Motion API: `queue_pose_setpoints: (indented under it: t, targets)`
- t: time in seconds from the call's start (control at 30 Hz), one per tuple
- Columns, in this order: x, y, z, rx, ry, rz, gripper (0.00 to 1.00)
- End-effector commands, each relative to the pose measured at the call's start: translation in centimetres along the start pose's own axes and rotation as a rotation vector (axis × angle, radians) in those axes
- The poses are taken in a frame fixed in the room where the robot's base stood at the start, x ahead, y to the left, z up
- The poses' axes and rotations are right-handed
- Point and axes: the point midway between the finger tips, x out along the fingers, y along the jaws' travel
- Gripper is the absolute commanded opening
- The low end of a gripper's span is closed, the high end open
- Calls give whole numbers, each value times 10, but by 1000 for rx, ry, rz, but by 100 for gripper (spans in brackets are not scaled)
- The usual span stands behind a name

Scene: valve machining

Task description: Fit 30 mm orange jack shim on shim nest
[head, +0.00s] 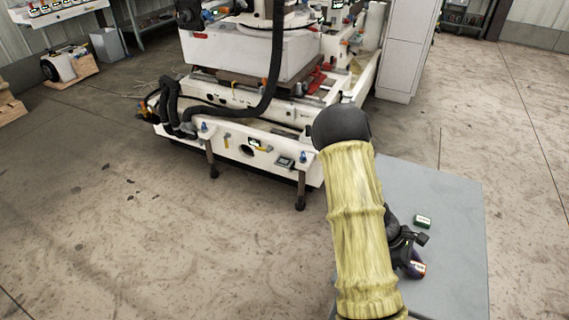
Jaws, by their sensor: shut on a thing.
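My gripper (417,251) is over the grey table at the lower right, partly hidden by my yellow-sleeved arm. It is shut on a small orange block, which I take for the orange jack shim (419,269). Its pale label faces up, and a purple patch shows beside it. The arm hides part of the grip, and whether the block touches the table is unclear. A small green block (423,221) with a pale label lies on the table just beyond the gripper, apart from it. I cannot make out the shim nest for certain.
The grey table (455,215) has bare room around the green block. A large white machine (245,125) with black hoses and leveling feet stands beyond it. A pale cabinet (405,50) stands at the back right. Open concrete floor (150,240) lies at left.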

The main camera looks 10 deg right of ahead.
Motion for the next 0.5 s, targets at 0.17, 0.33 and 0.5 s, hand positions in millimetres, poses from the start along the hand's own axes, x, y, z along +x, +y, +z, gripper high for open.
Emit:
queue_pose_setpoints:
  t: [0.17, 0.33, 0.5]
  targets:
    - [-2, 0, 2, 0, 0, 0, 0]
    - [-6, 0, 6, 0, 0, 0, 0]
    - [-10, 0, 10, 0, 0, 0, 0]
